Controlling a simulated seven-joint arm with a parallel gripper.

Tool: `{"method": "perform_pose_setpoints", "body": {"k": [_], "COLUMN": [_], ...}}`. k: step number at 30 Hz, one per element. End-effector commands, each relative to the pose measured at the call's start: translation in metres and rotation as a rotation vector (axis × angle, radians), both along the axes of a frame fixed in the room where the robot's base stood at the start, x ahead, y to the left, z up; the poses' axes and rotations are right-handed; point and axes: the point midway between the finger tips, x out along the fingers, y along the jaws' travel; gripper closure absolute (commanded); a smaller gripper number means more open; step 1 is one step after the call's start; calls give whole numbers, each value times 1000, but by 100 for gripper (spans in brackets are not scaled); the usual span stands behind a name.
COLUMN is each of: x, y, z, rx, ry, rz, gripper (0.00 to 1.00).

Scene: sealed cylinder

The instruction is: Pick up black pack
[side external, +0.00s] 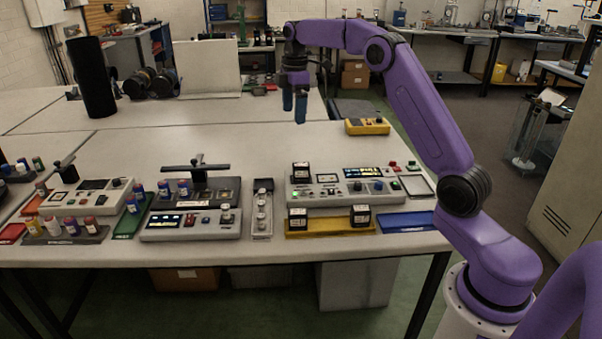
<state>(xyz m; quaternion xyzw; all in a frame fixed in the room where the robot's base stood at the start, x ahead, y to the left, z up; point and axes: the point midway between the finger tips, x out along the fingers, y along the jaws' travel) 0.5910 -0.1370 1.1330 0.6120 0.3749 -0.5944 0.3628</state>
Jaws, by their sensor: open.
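Three small black packs with white labels show in the side external view. One black pack (301,170) sits at the back left of a grey console (330,196). A second black pack (298,217) stands on the left part of a yellow tray (330,228), and a third black pack (361,214) stands on its right part. My gripper (294,105) has blue fingers pointing down and is open and empty. It hangs over the back part of the table, behind and above the packs, apart from them.
A yellow device (367,126) lies at the table's back right. A blue tray (407,222) is at the front right. Consoles and small bottles (165,190) fill the left. A tall black cylinder (92,78) stands at the back left. The table's middle back is clear.

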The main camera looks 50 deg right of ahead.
Motion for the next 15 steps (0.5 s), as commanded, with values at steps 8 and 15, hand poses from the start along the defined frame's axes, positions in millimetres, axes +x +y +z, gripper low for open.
{"method": "perform_pose_setpoints", "body": {"k": [8, 15], "x": [4, 10], "y": [-9, -30], "z": [-14, -51], "rx": [-40, -165], "ry": [-24, -64], "rz": [168, 657], "gripper": [11, 11]}}
